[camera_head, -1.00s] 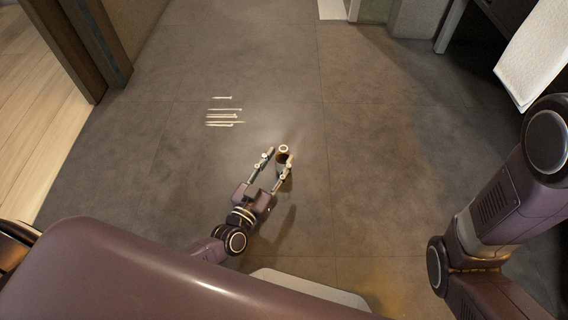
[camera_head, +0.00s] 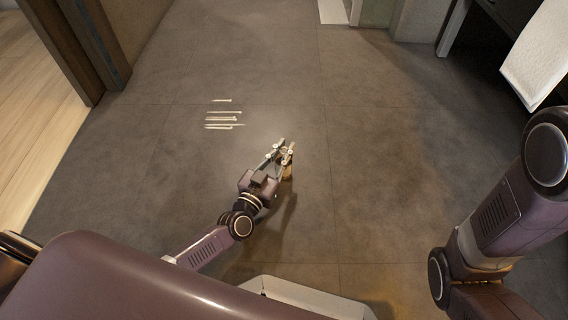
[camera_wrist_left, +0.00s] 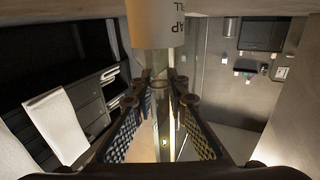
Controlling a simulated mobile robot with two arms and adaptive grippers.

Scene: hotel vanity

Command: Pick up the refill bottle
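The refill bottle (camera_head: 288,173) is small, with a pale brownish body in the head view. My left gripper (camera_head: 282,151) is at its top, with the fingers drawn in on either side of its neck. In the left wrist view the bottle (camera_wrist_left: 156,25) is a cream cylinder with dark upside-down lettering, partly cut off by the top edge. There the left gripper's fingertips (camera_wrist_left: 160,88) stand close together around the narrow neck. I cannot tell whether the bottle is off the floor. My right gripper is not in view.
Grey tiled floor (camera_head: 400,150) lies open around the bottle. Bright streaks (camera_head: 224,115) show on it to the left. A dark door frame (camera_head: 95,50) stands at the left, and a white towel (camera_head: 538,55) hangs at the upper right.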

